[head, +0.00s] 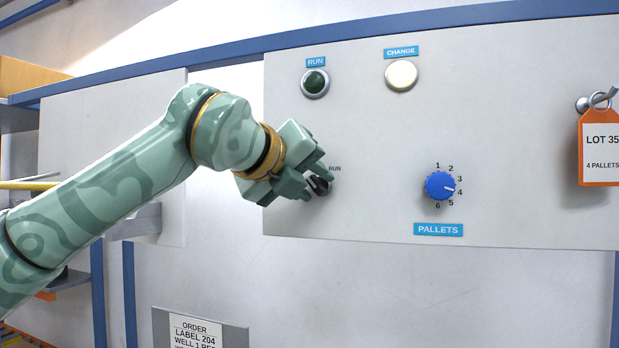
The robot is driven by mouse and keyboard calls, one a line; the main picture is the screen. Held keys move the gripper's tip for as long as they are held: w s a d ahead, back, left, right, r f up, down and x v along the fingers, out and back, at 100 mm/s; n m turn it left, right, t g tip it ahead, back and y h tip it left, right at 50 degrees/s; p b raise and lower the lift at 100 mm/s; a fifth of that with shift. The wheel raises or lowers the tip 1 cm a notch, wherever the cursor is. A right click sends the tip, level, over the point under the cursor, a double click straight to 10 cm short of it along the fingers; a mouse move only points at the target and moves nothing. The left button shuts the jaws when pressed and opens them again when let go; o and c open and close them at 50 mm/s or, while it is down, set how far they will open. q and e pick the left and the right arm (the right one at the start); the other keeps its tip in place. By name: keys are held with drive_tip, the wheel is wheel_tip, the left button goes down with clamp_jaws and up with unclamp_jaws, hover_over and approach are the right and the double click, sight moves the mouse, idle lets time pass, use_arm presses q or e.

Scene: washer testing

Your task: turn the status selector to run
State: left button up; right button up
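The status selector (320,185) is a small black knob on the grey panel, with a printed RUN mark (335,169) at its upper right. My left gripper (318,183) is at the selector, its fingers on either side of the knob. The fingers and hand hide the left part of the selector and any label there. I cannot tell whether the fingers press on the knob, and its exact pointing direction is unclear. My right gripper is not in view.
The grey panel (370,130) also carries a dark green RUN lamp (315,83), a pale lit CHANGE lamp (401,75) and a blue PALLETS dial (440,186) pointing near 4. An orange LOT 35 tag (598,148) hangs at the right. An order label (196,333) is below.

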use_arm(q)
clamp_jaws()
drive_tip(key=m+y+b, duration=0.1)
drive_tip(key=m+y, duration=0.1)
drive_tip(key=shift+s+d+m, duration=0.1)
drive_tip(key=shift+d+m, duration=0.05)
drive_tip(key=shift+m, duration=0.25)
drive_tip(key=m+y, duration=0.2)
drive_tip(key=m, duration=0.1)
drive_tip(key=shift+d+r+t+b, duration=0.1)
drive_tip(key=shift+d+t+b, duration=0.05)
drive_tip(key=shift+t+b, duration=0.25)
drive_tip(key=shift+s+d+m+t+y+b, duration=0.15)
drive_tip(key=shift+m+t+y+b, duration=0.25)
drive_tip(key=shift+m+y, duration=0.65)
drive_tip(key=shift+d+m+t+y+b, duration=0.1)
drive_tip(key=shift+m+t+y+b, duration=0.4)
drive_tip(key=shift+m, duration=0.95)
